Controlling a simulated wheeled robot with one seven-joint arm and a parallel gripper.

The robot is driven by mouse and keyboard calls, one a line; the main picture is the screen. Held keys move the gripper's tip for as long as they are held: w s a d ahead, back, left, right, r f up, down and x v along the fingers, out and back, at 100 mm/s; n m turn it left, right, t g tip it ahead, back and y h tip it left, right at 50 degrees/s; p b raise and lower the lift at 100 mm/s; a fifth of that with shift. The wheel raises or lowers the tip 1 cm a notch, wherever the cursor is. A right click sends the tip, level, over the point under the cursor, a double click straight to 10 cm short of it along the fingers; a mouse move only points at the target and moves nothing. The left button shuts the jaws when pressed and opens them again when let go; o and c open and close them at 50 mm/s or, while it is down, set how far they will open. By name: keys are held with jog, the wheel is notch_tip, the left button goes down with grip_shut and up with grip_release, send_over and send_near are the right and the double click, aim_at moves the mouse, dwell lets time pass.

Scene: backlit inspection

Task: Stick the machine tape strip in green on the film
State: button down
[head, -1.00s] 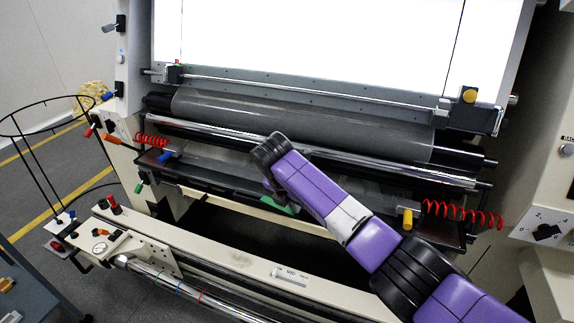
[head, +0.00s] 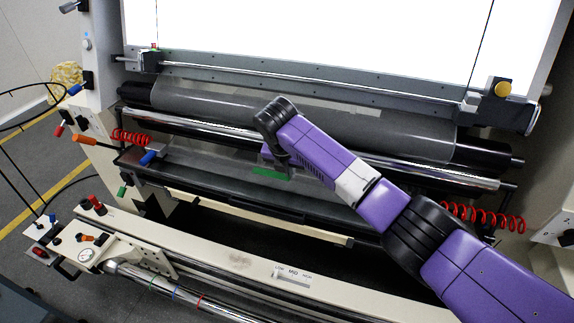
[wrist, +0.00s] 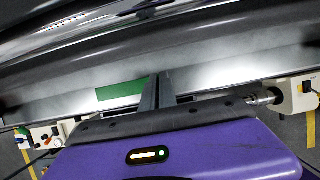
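The green tape strip (head: 270,173) hangs at the fingertips of my gripper (head: 286,168). In the wrist view the green strip (wrist: 122,90) sticks out to the left of my gripper (wrist: 158,88), whose two fingers are close together on its end. The film is a grey, glossy sheet on the roller (head: 310,118) and runs on as a paler stretch below (head: 215,163). The strip is in front of this lower stretch; whether it touches the film I cannot tell.
A chrome bar (head: 215,128) crosses just behind my gripper. Red coiled hoses (head: 485,217) and coloured handles sit at both sides. A cream beam (head: 225,258) runs along the front. The bright backlit panel (head: 320,35) stands above.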

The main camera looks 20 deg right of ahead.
dwell(0.4)
jog(key=b, duration=0.3)
send_over(291, 194)
jog(key=s, duration=0.1)
jog(key=shift+s+a+f, duration=0.1)
jog(key=shift+a+f, duration=0.15)
jog(key=shift+f, duration=1.2)
jog(key=shift+a+f, duration=0.2)
jog(key=shift+f, duration=1.25)
jog(key=shift+f, duration=0.25)
jog(key=shift+f+b, duration=0.35)
jog(key=shift+f, duration=0.35)
jog(key=shift+f, duration=0.25)
jog(key=c, duration=2.1)
grip_release()
jog(key=o, duration=0.5)
